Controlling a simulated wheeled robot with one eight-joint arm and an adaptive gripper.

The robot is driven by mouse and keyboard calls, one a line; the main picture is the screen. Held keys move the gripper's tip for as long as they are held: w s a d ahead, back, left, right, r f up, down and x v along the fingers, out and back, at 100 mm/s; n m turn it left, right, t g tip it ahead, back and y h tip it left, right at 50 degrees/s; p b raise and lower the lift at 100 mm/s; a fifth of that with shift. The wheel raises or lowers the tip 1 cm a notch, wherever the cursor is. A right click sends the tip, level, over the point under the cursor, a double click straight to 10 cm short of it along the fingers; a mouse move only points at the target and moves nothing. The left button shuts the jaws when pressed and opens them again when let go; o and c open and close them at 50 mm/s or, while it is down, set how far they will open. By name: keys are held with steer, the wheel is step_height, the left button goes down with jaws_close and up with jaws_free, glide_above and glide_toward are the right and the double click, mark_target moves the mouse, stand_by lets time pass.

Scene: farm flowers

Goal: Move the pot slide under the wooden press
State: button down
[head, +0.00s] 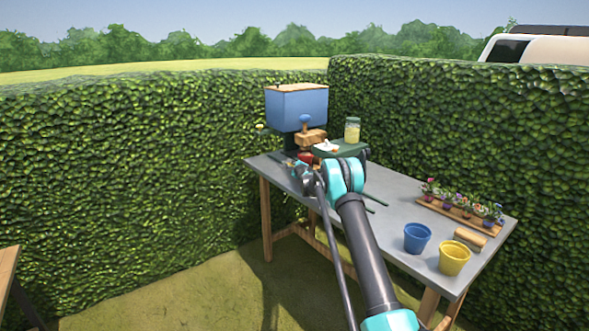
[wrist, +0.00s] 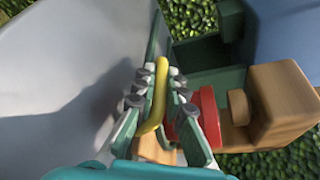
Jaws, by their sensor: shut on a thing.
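In the wrist view my gripper (wrist: 160,88) is shut on a curved yellow handle (wrist: 161,70), which I take to be the pot slide's. The slide's body is mostly hidden by my fingers. A red pot (wrist: 207,112) stands just right of the fingers; it also shows small in the head view (head: 306,158). The wooden press (wrist: 283,98), a block with a round wooden peg, is right of the red pot. In the head view the wooden press (head: 311,137) is below the blue hopper (head: 297,108), and my gripper (head: 302,176) is at the table's far left.
The grey table (head: 390,218) has clear room in its middle. A jar (head: 352,130) stands on a green stand at the back. A blue pot (head: 417,238), a yellow pot (head: 454,257) and a flower tray (head: 462,217) are at the right. Hedges enclose the table's back.

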steer(key=shift+w+a, duration=0.3)
steer(key=shift+w, duration=0.05)
steer(key=c, duration=1.6)
jaws_free()
steer(key=shift+o, duration=0.2)
steer(key=v, duration=1.2)
steer(key=shift+r, duration=0.1)
steer(key=shift+s, duration=0.1)
